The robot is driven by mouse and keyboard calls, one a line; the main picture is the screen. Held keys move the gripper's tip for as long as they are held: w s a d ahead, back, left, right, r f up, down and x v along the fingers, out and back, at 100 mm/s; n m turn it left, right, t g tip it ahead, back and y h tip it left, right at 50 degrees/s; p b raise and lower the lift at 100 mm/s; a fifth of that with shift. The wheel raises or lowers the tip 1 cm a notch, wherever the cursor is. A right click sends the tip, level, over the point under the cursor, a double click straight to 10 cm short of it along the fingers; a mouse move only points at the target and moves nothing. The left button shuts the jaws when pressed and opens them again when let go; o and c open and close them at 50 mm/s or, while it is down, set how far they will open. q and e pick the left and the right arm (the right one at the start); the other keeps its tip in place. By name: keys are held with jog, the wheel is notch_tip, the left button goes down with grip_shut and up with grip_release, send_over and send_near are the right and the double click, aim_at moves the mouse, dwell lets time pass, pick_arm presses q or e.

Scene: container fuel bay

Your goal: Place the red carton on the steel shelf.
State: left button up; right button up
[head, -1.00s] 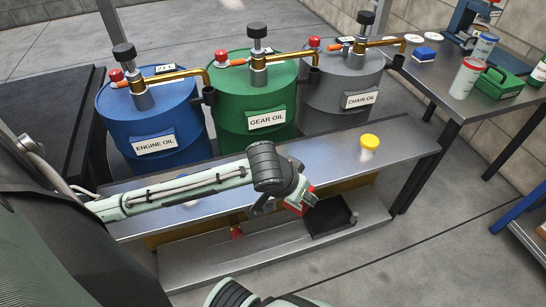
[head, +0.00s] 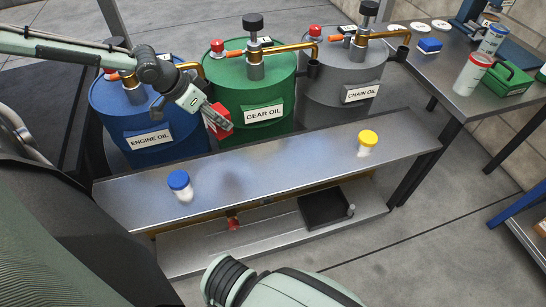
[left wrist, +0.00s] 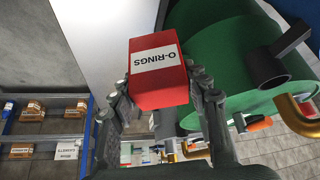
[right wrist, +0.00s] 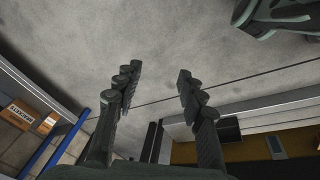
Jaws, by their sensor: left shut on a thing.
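The red carton (head: 217,122), labelled O-RINGS, is held in my left gripper (head: 212,115) above the back of the steel shelf (head: 290,160), in front of the green drum. In the left wrist view the red carton (left wrist: 158,85) sits between the two fingers of my left gripper (left wrist: 165,95), which touch its sides. The steel shelf shows there as a pale surface (left wrist: 115,40) beside the carton. My right gripper (right wrist: 160,85) is open and empty over the concrete floor in the right wrist view.
Blue (head: 140,120), green (head: 255,95) and grey (head: 345,90) drums with pumps stand behind. A black tray (head: 324,211) lies on the lower level.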

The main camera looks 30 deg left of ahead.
pick_arm(q)
jog(key=w+d+f, duration=0.1)
jog(key=d+f, duration=0.1)
jog(key=d, duration=0.1)
jog(key=w+d+f+b, duration=0.1)
jog(key=w+d+f, duration=0.1)
jog(key=d, duration=0.2)
jog(key=w+d+f+b, duration=0.1)
jog(key=d+f, duration=0.1)
jog(key=d, duration=0.1)
jog(key=shift+w+d+f, duration=0.15)
jog(key=shift+w+f, duration=0.05)
jog(key=shift+f, duration=0.2)
notch_tip(320, 180, down, 4)
jog(key=shift+r+b, duration=0.1)
jog(key=shift+b, duration=0.35)
pick_arm(e)
notch_tip(320, 180, up, 8)
jog(key=w, duration=0.1)
jog(key=shift+w, duration=0.35)
pick_arm(q)
jog(key=o, duration=1)
jog(key=shift+f, duration=0.2)
jog(key=shift+c, duration=0.2)
jog(key=shift+o, duration=1.3)
pick_arm(e)
jog(key=shift+s+f, duration=0.15)
jog(key=shift+f, duration=0.05)
